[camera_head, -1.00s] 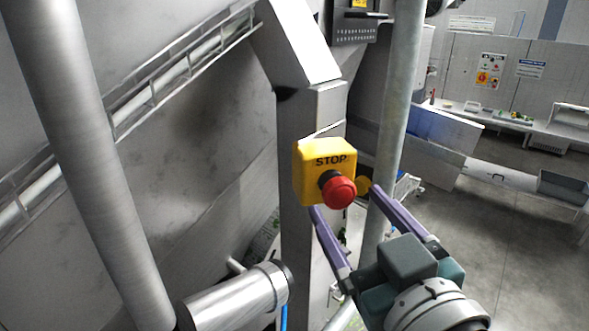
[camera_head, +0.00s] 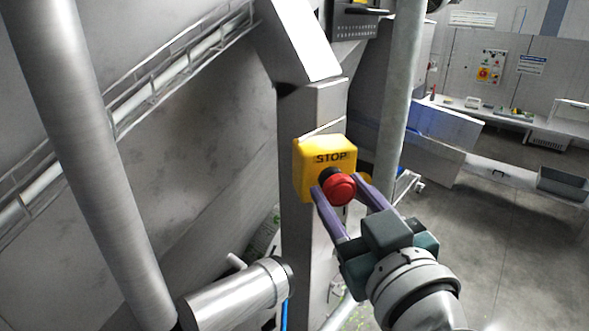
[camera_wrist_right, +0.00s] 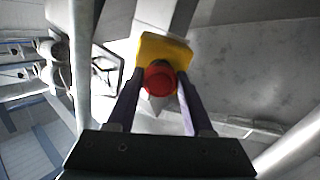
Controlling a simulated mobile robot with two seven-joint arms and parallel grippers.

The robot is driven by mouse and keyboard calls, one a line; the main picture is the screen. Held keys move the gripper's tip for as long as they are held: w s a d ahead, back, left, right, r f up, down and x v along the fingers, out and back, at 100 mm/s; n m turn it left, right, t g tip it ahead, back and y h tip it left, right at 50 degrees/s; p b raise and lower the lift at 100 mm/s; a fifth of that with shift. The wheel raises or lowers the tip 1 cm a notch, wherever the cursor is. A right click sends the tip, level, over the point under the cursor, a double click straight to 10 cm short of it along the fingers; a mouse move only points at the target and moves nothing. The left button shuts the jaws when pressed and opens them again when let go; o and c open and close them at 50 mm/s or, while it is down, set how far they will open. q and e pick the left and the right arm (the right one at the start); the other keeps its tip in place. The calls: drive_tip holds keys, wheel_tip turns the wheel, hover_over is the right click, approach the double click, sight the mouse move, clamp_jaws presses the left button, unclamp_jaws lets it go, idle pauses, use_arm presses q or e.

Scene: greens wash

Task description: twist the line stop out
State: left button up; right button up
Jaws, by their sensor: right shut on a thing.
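The line stop is a yellow box (camera_head: 312,160) marked STOP, fixed to a grey steel post, with a round red button (camera_head: 340,189) on its front. My right gripper (camera_head: 337,187) has its two purple fingers on either side of the red button and is shut on it. In the right wrist view the red button (camera_wrist_right: 159,80) sits between the fingertips (camera_wrist_right: 159,82), with the yellow box (camera_wrist_right: 165,47) behind it. The left gripper is not in view.
A round steel pole (camera_head: 401,100) stands just right of the box. Large steel panels (camera_head: 190,150) fill the left side. A bench (camera_head: 500,115) with several items is at the back right, with open floor (camera_head: 490,250) before it.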

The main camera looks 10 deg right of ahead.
clamp_jaws()
drive_tip(key=shift+m, duration=0.3)
drive_tip(key=m, duration=0.3)
drive_tip(key=shift+m, duration=2.1)
drive_tip(key=o, duration=0.8)
unclamp_jaws()
